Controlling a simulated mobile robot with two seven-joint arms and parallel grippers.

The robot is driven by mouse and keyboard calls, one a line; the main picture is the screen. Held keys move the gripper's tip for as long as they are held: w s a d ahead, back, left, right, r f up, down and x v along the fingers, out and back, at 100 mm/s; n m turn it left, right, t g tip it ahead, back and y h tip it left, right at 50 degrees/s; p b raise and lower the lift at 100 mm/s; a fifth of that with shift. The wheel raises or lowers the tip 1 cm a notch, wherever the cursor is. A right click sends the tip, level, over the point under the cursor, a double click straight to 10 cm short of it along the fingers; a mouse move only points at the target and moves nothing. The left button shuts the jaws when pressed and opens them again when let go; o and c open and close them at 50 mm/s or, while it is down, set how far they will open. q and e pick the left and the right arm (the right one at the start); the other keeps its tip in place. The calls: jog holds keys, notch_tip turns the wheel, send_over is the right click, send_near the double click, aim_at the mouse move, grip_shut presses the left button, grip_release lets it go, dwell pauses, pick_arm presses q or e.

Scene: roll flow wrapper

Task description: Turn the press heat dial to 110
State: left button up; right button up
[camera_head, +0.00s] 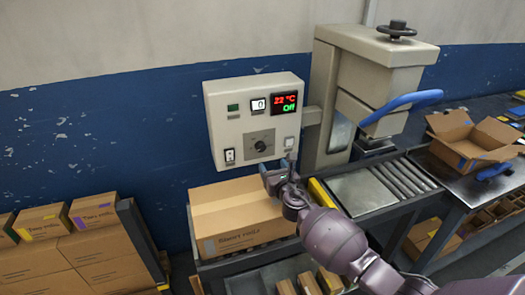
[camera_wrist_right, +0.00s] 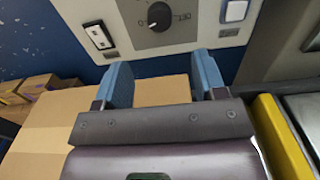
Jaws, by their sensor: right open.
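The press heat dial (camera_head: 260,145) is a small black knob in the lower middle of a pale control panel (camera_head: 221,103) on the press. In the right wrist view the dial (camera_wrist_right: 159,16) shows at the top centre, with scale marks around it. The panel's display (camera_head: 284,103) reads 22 °C in red and Off in green. My right gripper (camera_head: 275,172) is below and slightly right of the dial, apart from it. In the right wrist view its two blue fingers (camera_wrist_right: 161,80) are spread and empty, pointing up toward the panel. My left gripper is not in view.
A black rocker switch (camera_head: 229,156) and a pale button (camera_head: 289,143) flank the dial. A large cardboard box (camera_head: 230,215) stands under the panel. The press (camera_head: 365,80) with its blue handle (camera_head: 405,104) stands to the right, beside a roller conveyor (camera_head: 405,178).

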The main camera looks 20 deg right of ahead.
aim_at(262, 149)
jog(key=w+b, duration=0.2)
jog(key=w, duration=0.2)
jog(key=w+b, duration=0.1)
jog(key=w, duration=0.4)
jog(key=shift+a+f+b, duration=0.15)
jog(key=shift+a+b, duration=0.05)
jog(key=shift+b, duration=0.15)
jog(key=shift+w, duration=0.7)
jog(key=c, duration=0.9)
